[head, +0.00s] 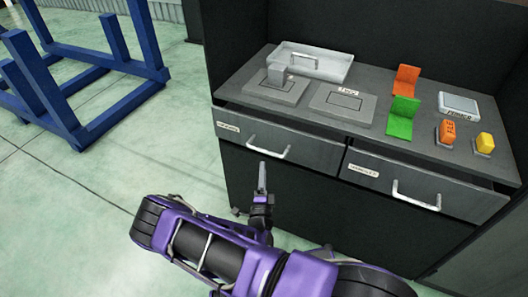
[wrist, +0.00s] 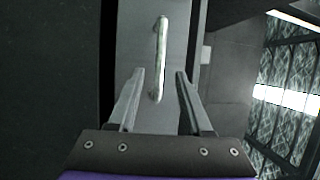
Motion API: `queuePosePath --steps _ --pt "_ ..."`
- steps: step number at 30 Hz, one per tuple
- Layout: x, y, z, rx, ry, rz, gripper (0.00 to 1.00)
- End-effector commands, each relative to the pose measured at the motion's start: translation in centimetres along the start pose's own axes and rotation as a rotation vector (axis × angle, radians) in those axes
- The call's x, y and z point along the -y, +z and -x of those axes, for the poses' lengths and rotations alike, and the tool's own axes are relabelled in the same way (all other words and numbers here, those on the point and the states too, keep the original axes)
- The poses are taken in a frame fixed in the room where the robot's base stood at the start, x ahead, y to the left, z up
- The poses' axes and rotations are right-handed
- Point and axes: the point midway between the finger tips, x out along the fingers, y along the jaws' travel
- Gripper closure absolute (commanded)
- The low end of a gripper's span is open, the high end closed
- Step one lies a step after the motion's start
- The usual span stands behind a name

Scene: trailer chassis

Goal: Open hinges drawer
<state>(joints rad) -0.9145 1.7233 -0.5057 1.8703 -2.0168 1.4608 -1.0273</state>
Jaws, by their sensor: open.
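Two grey drawers sit side by side under the worktop, and both look shut. The left drawer (head: 313,152) has a small label (head: 228,127) that seems to read "HINGES", though it is blurred, and a pale bar handle (head: 268,153). The right drawer (head: 465,199) has a label like "HANDLES" and its own handle (head: 415,196). My gripper (head: 262,170) is open and empty in front of the left drawer, near its handle. In the wrist view the handle (wrist: 161,58) appears lined up between my open fingers (wrist: 160,76); I cannot tell whether they touch it.
On the worktop are a grey tray (head: 325,69), orange (head: 405,79) and green (head: 402,118) hinge-like pieces, a scale-like device (head: 458,106) and orange and yellow blocks (head: 484,143). A blue frame (head: 85,63) stands at the left. Floor between is clear.

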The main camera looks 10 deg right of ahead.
Motion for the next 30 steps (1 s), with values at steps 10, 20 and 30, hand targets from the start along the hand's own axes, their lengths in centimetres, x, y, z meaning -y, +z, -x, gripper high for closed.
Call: queuePosePath --steps 10,20,30 --pt "0.0 0.0 -6.9 -0.002 -0.002 -0.002 0.50" --pt "0.0 0.0 -9.0 0.000 0.000 0.001 0.50" --pt "0.0 0.0 -9.0 0.000 0.000 0.000 0.76"
